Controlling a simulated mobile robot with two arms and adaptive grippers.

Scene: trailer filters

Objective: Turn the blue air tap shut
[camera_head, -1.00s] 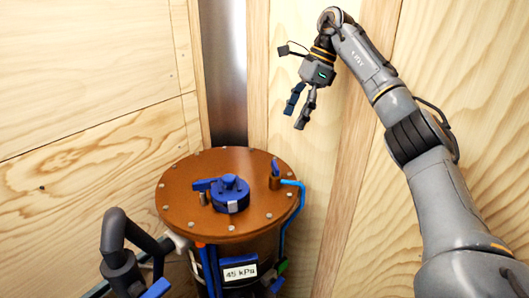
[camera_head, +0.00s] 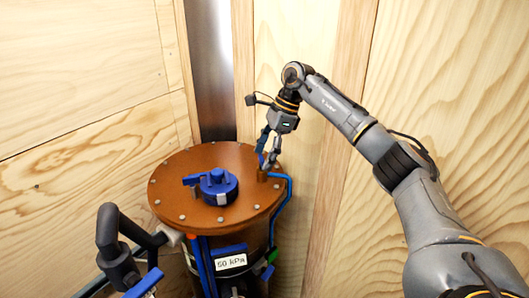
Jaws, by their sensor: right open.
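The air tap (camera_head: 263,176) is a small brass-brown fitting near the right edge of the round brown lid (camera_head: 175,205). A light blue hose (camera_head: 288,190) leads from it over the lid's edge. Its small blue lever is largely hidden by my fingers. My right gripper (camera_head: 267,156) is open and points down at the tap from above. Its fingertips are around or just beside the lever; I cannot tell whether they touch it. My left gripper is out of view.
A blue clamp-like knob (camera_head: 217,186) stands mid-lid, left of the tap. A label (camera_head: 230,262) on the vessel reads 50 kPa. A dark bent pipe (camera_head: 118,240) rises at the lower left. Wooden walls (camera_head: 80,80) stand close behind.

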